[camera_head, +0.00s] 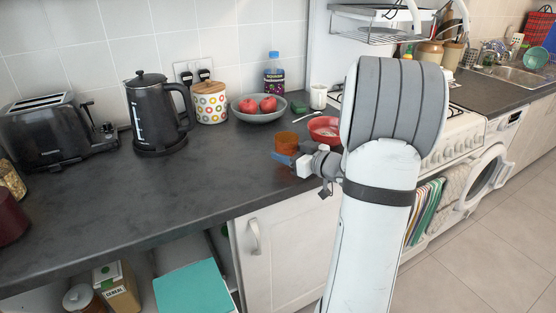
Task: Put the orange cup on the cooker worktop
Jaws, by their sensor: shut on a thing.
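The orange cup (287,142) is at the right part of the dark worktop (215,180), near its front edge. My gripper (287,156) is shut on the cup from the right. I cannot tell whether the cup touches the worktop or is held just above it. My arm hides part of the white cooker (462,135), which stands to the right of this worktop.
A red bowl (322,128) stands close behind the cup, with a white mug (318,97) and a fruit bowl (243,114) farther back. A kettle (157,112) and toaster (50,130) stand left. The front middle of the worktop is clear. The washer door (487,172) is open.

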